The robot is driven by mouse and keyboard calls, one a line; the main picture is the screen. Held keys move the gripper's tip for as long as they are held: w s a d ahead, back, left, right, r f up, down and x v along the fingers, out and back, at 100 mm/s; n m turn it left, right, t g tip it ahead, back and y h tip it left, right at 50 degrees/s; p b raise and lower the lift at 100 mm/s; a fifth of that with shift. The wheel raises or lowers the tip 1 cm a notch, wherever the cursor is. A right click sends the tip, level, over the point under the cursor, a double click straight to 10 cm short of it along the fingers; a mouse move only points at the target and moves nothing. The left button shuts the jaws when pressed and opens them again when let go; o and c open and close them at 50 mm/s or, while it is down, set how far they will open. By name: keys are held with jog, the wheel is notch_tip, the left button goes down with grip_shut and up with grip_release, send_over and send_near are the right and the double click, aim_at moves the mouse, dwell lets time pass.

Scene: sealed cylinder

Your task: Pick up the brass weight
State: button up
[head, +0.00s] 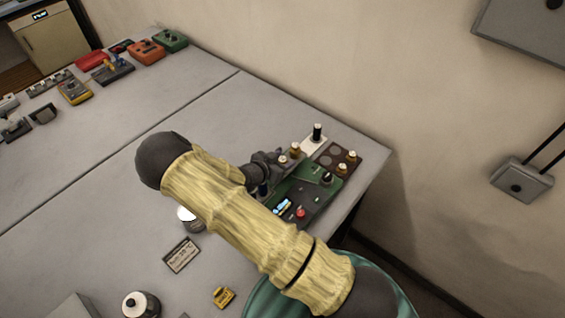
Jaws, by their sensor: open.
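Several small brass-coloured weights with pale tops stand near the table's right corner. One brass weight (295,151) is just right of my gripper. Two more, a brass weight (352,156) and another brass weight (341,169), stand on a dark brown tray (325,151) with round recesses. I cannot tell which is the task's weight. My gripper (272,162) is dark and small here, partly hidden by my own arm. It is open, beside the green device; its fingertips are hard to make out and I see nothing held.
A green device (318,197) with knobs and a lit display sits below the tray. A black-topped cylinder (317,131) stands behind. A label card (181,255), a yellow block (223,297) and a round container (141,304) lie nearer. The table's left middle is clear.

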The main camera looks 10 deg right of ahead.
aim_at(283, 159)
dwell(0.3)
grip_shut()
jog(key=shift+r, duration=0.1)
notch_tip(283, 159, up, 10)
jog(key=shift+f+b, duration=0.1)
jog(key=shift+b, duration=1.15)
